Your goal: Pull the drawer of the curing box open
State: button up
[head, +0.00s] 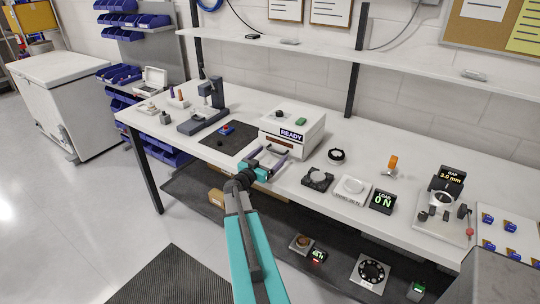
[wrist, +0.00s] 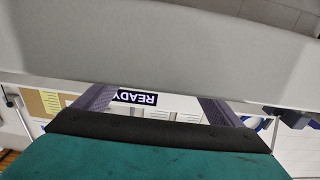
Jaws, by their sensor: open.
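The curing box (head: 311,137) is a white box on the bench, with a dark READY label on its front. Its drawer front (head: 290,151) is low on the side facing me and looks closed. My gripper (head: 270,154) is open in front of the drawer, with its two purple-grey fingers pointing at the box. In the wrist view my gripper (wrist: 155,100) shows its fingers spread apart, with the READY label (wrist: 137,97) upside down between them. The drawer handle is partly hidden by the fingers; I cannot tell whether they touch it.
A dark mat (head: 229,137) with a small red-and-blue object lies left of the box, beside a grey press (head: 206,112). A black ring (head: 336,155), a scale (head: 352,188) and a LOAD display (head: 383,201) are to the right. A shelf (head: 330,58) runs above the bench.

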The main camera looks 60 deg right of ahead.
jog(key=shift+d, duration=0.45)
jog(key=shift+c, duration=0.4)
